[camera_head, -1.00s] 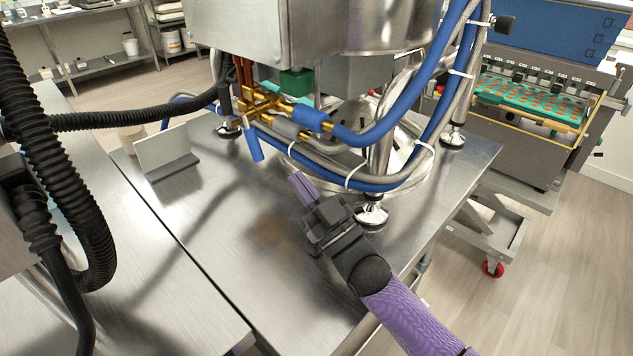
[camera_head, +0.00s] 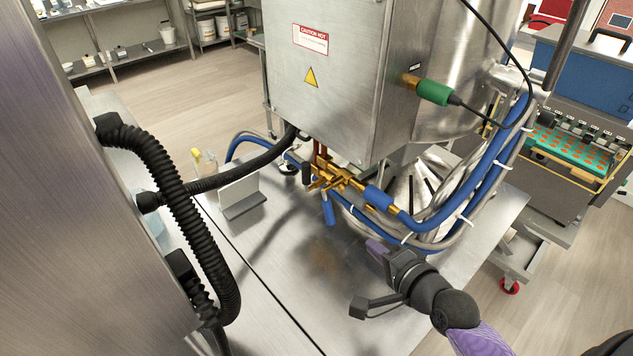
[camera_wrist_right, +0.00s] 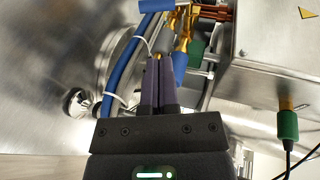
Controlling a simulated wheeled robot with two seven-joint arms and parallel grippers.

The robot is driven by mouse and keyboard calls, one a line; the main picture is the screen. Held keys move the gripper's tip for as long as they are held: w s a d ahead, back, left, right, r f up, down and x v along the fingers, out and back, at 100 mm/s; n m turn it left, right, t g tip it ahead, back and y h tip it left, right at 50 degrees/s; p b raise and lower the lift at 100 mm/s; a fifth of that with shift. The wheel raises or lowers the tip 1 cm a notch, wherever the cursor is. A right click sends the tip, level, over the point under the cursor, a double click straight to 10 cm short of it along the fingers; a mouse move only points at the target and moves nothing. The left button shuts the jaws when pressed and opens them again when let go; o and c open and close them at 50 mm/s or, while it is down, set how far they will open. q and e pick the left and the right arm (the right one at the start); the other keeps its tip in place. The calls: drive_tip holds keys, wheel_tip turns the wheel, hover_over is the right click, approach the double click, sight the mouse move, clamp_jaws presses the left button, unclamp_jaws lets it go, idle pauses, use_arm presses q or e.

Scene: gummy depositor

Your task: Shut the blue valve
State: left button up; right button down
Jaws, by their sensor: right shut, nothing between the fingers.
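The blue valve handle (camera_head: 328,213) hangs down at a slant from the brass valve manifold (camera_head: 335,178) under the machine's steel box. My right gripper (camera_head: 372,245) is below and to the right of the handle, apart from it, with its purple fingers together and empty. In the right wrist view the shut fingers (camera_wrist_right: 158,62) point up the picture toward the brass fittings (camera_wrist_right: 184,38). A blue part (camera_wrist_right: 158,5) shows at the top edge there; I cannot tell whether it is the handle or a hose sleeve. My left gripper is not in view.
Blue and grey hoses (camera_head: 437,222) curve right of the manifold, close above my right gripper. A small upright metal plate (camera_head: 240,190) stands on the steel table to the left. Black corrugated hoses (camera_head: 170,185) cross the left side. The table front is clear.

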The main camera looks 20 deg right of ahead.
drive_tip(key=b, duration=0.4)
approach(331, 214)
drive_tip(key=x, duration=0.6)
drive_tip(key=shift+w+f, duration=0.25)
drive_tip(key=shift+w, duration=0.05)
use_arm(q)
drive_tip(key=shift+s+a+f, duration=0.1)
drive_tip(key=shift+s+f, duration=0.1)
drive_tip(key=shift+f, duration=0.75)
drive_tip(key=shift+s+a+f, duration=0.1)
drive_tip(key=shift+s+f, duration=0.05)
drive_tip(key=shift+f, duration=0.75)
use_arm(e)
drive_tip(key=shift+w+a, duration=0.15)
drive_tip(key=shift+w, duration=0.25)
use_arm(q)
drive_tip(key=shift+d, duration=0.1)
